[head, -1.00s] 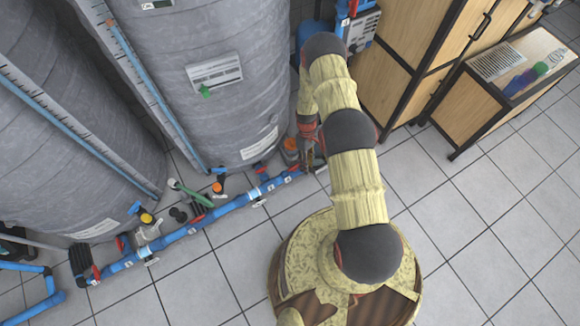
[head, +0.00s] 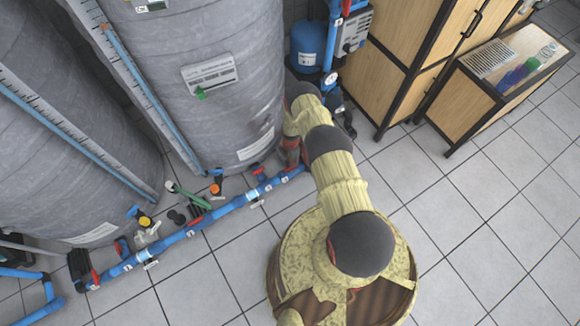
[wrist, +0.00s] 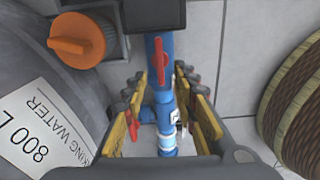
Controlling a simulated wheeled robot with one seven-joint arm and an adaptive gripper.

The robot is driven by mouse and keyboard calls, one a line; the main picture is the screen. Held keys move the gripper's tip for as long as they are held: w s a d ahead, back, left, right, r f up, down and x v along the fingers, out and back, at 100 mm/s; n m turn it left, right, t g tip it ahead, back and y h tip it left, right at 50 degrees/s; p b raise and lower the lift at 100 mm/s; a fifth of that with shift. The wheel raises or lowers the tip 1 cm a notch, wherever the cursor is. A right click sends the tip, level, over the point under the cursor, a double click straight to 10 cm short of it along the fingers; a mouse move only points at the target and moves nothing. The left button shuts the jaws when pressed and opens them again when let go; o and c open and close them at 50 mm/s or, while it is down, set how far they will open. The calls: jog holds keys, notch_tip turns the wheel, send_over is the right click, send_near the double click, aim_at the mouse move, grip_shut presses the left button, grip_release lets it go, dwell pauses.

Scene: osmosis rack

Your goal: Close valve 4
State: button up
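In the wrist view, a red valve handle (wrist: 160,61) lies along a vertical blue pipe (wrist: 167,149), between and just beyond my fingertips. A second red handle (wrist: 132,126) shows lower, by a side branch of the pipe. A small white tag (wrist: 175,117) is on the pipe; I cannot read its number, so I cannot tell which handle is valve 4. My gripper (wrist: 158,84) is open, with one finger on each side of the pipe. In the head view, my arm mostly hides the gripper, near the right end of the blue floor pipe (head: 215,215).
Large grey tanks (head: 205,120) stand behind the pipe. An orange knob (wrist: 77,39) is close to the left finger. A blue vessel (head: 307,44) and wooden cabinets (head: 395,60) are at the back right. The tiled floor on the right is clear.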

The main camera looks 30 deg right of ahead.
jog(key=shift+f, duration=0.45)
notch_tip(320, 180, down, 7)
jog(key=b, duration=0.3)
jog(key=shift+r, duration=0.1)
jog(key=shift+c, duration=1.1)
grip_shut()
